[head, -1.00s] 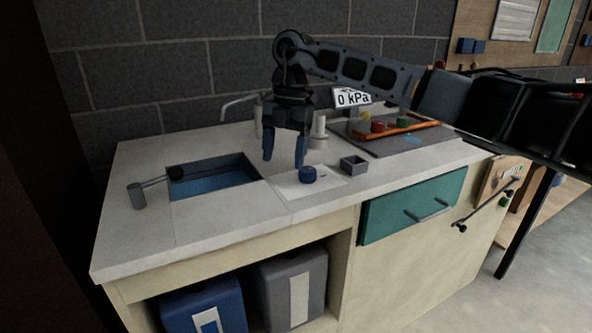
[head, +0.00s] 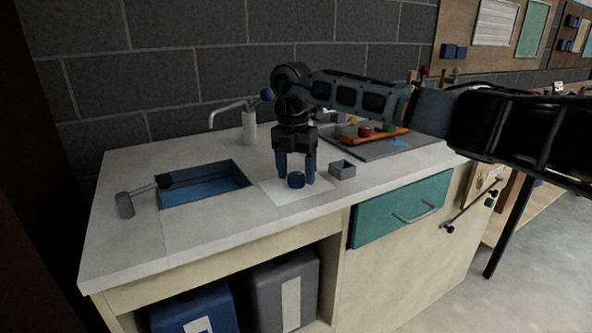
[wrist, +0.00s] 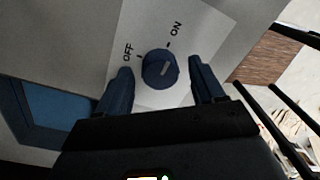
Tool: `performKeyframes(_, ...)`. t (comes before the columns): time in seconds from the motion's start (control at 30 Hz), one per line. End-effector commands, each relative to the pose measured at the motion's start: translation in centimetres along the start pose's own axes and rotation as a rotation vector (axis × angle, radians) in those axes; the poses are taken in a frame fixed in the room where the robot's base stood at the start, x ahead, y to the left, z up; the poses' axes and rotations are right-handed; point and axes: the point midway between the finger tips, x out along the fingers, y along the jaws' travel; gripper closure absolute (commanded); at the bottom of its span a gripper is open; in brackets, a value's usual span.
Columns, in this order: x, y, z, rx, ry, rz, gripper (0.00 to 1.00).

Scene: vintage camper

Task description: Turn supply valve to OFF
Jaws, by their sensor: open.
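The supply valve is a round blue knob (head: 296,180) on a white plate (head: 281,193) on the countertop. In the wrist view the knob (wrist: 153,72) has a pale pointer mark on top. The plate (wrist: 150,97) reads OFF on the left and ON on the upper right. The mark slants to the upper right, more to the ON side than to OFF. My gripper (head: 297,177) is open, pointing down over the knob. In the wrist view its fingers (wrist: 160,78) stand on either side of the knob, with gaps showing.
A small grey open box (head: 342,170) stands just right of the plate. The blue sink (head: 207,188) with a grey lever (head: 125,205) is to the left. A faucet (head: 249,126) stands behind. A grey board (head: 385,150) with an orange tray lies at back right.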

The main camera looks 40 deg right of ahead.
Motion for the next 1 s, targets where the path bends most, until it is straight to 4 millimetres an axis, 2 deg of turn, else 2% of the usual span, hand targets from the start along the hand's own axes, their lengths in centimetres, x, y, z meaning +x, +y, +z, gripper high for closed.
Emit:
performKeyframes(0.2, 0.03, 0.00, 0.02, 0.000, 0.000, 0.000, 0.32)
performKeyframes(0.77, -0.01, -0.01, 0.01, 0.000, 0.000, 0.000, 0.86)
performKeyframes(1.0, -0.04, -0.01, 0.02, -0.016, -0.001, 0.000, 0.88)
